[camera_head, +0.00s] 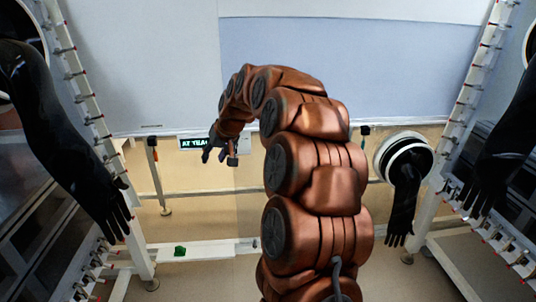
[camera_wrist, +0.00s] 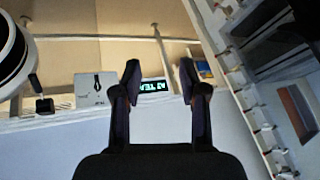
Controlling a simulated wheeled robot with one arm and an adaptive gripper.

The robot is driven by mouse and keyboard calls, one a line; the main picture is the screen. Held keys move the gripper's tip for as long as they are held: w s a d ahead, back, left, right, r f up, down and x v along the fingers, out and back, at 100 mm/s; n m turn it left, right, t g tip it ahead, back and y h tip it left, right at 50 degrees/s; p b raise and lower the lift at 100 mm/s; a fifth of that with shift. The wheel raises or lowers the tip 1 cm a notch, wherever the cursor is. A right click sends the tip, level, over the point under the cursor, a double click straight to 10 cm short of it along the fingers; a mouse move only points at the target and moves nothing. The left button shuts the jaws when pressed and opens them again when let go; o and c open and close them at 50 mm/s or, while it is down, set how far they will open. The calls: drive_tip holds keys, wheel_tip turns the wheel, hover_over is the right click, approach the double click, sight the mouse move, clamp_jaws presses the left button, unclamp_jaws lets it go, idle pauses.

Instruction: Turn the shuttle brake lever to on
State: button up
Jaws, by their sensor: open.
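My gripper (camera_head: 219,154) is open and empty in the head view, in front of the rail across the back. In the wrist view its two fingers (camera_wrist: 158,80) stand apart, with a small display with green letters (camera_wrist: 154,87) showing between them. A pale panel (camera_wrist: 95,91) with a thin black lever (camera_wrist: 97,82) lies left of the fingers in the wrist view, apart from them. This looks like the brake lever, but I cannot read a label or its setting. In the head view my gripper and arm partly cover that area. The display shows there too (camera_head: 194,143).
A black boxy fitting (camera_wrist: 43,104) sits left of the panel, near a round glove port (camera_wrist: 14,55). A small blue and yellow item (camera_wrist: 204,70) is right of the fingers. Black gloves hang at left (camera_head: 85,170) and right (camera_head: 403,205). A green piece (camera_head: 180,250) lies on a low white rail.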

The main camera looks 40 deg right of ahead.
drive_tip(key=w+d+f+m+t+h+b, duration=0.1)
drive_tip(key=d+f+m+h+b, duration=0.15)
drive_tip(key=d, duration=1.15)
drive_tip(key=w+d+f+m+t+h+b, duration=0.1)
drive_tip(key=d+f+h, duration=0.15)
drive_tip(key=d, duration=1.05)
drive_tip(key=shift+y, duration=0.4)
drive_tip(key=shift+x, duration=4.25)
drive_tip(key=shift+s+f, duration=0.1)
drive_tip(key=shift+c, duration=0.4)
clamp_jaws()
